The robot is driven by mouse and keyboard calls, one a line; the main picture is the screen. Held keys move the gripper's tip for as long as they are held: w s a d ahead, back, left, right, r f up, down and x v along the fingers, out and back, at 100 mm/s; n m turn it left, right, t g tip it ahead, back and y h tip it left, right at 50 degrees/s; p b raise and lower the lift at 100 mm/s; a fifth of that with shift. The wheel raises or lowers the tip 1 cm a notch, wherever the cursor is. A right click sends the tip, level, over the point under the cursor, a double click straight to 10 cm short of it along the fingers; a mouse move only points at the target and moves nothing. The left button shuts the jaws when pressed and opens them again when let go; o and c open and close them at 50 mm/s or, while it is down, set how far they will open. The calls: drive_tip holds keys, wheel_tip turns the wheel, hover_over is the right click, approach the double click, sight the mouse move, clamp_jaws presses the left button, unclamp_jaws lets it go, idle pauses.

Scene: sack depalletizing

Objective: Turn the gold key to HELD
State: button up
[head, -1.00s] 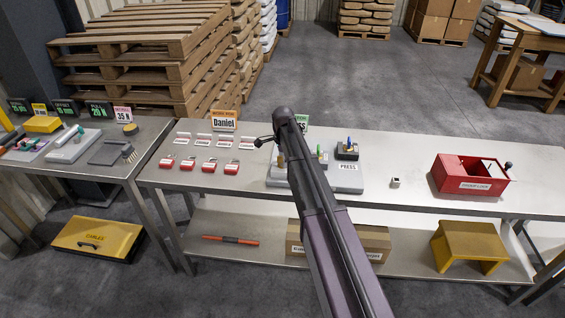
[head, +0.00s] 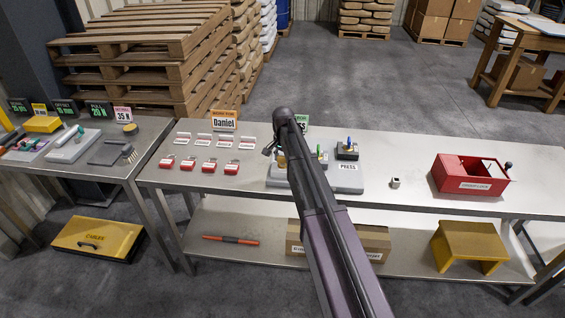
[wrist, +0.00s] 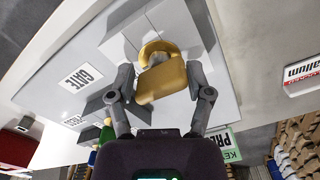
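In the head view my gripper (head: 273,150) is over the left part of the panel (head: 345,183), and my arm hides most of the key. The HELD mark is not readable in either view.
On the panel, a black block with a blue-topped part (head: 347,149) stands behind a PRESS label. Red padlock-like tags (head: 209,166) lie to the left. A small pale cube (head: 395,183) and a red box (head: 470,180) stand to the right, with clear tabletop between.

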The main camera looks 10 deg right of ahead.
drive_tip(key=n, duration=0.6)
wheel_tip(320, 180, up, 10)
drive_tip(key=p, duration=1)
drive_tip(key=shift+r, duration=0.15)
drive_tip(key=s+n, duration=0.3)
drive_tip(key=s, duration=2.5)
drive_tip(key=shift+s, duration=0.3)
drive_tip(key=shift+a, duration=0.1)
drive_tip(key=shift+s, duration=0.3)
drive_tip(key=shift+c, duration=0.3)
drive_tip(key=shift+c, duration=0.3)
